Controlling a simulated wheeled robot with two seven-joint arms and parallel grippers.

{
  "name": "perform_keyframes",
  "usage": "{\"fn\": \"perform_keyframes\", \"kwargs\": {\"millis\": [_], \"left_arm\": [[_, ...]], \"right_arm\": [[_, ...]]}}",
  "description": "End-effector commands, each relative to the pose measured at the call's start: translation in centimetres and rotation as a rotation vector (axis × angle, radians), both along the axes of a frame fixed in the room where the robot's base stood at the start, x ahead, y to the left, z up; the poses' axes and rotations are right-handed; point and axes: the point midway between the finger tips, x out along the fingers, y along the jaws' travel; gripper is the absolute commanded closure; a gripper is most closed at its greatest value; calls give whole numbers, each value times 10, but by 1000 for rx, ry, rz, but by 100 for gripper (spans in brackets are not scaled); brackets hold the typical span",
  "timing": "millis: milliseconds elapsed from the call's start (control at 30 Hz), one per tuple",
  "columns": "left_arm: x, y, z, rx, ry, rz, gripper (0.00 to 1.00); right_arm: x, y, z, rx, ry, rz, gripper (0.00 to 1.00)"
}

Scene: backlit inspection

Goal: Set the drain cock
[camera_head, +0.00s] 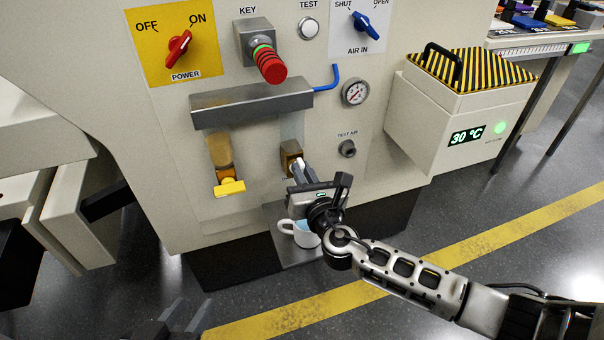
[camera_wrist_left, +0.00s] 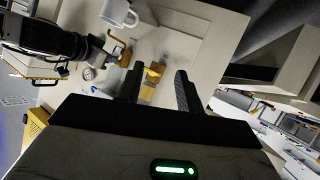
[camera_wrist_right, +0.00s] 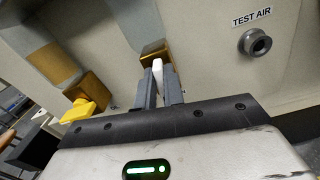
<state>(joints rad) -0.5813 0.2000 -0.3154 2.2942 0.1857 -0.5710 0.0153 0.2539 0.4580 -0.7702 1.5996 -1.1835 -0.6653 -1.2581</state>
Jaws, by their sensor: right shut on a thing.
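A brass fitting (camera_head: 291,157) with a white lever sits low on the machine front, and a small label near it is mostly hidden. My right gripper (camera_head: 301,168) is shut on the white lever (camera_wrist_right: 158,76), just in front of the brass block (camera_wrist_right: 155,50) in the right wrist view. Left of it, a yellow handle (camera_head: 230,187) sits under an amber bowl (camera_head: 220,150). A white mug (camera_head: 301,232) with bluish contents stands below my right gripper. My left gripper (camera_head: 181,314) is at the bottom edge, open and empty; its spread fingers (camera_wrist_left: 160,90) show in the left wrist view.
Above are a red power switch (camera_head: 179,47), a red key knob (camera_head: 268,64), a blue air switch (camera_head: 364,27) and a gauge (camera_head: 355,92). A TEST AIR port (camera_head: 347,148) lies to the right. A striped-lid box (camera_head: 459,100) stands at right. Floor in front is clear.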

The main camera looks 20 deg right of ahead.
Motion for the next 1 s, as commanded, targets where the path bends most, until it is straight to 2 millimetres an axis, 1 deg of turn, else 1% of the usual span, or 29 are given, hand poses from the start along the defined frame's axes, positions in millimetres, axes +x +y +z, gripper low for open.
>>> {"fn": "perform_keyframes", "kwargs": {"millis": [67, 333, 600, 833, 1000], "left_arm": [[0, -1, 0, -7, -15, -1, 64], [-1, -7, 8, -39, -74, -12, 64], [-4, -8, 16, -72, -124, -15, 64], [-5, -11, 14, -123, -119, -15, 64], [-1, -14, 22, -164, -138, -14, 64]], "right_arm": [[0, -1, -3, 67, 3, -1, 100], [0, -5, -4, 321, 10, -1, 100], [0, -8, -6, 578, 18, -2, 100], [0, -11, -9, 798, 27, -1, 100], [1, -12, -11, 957, 31, -2, 100]]}}
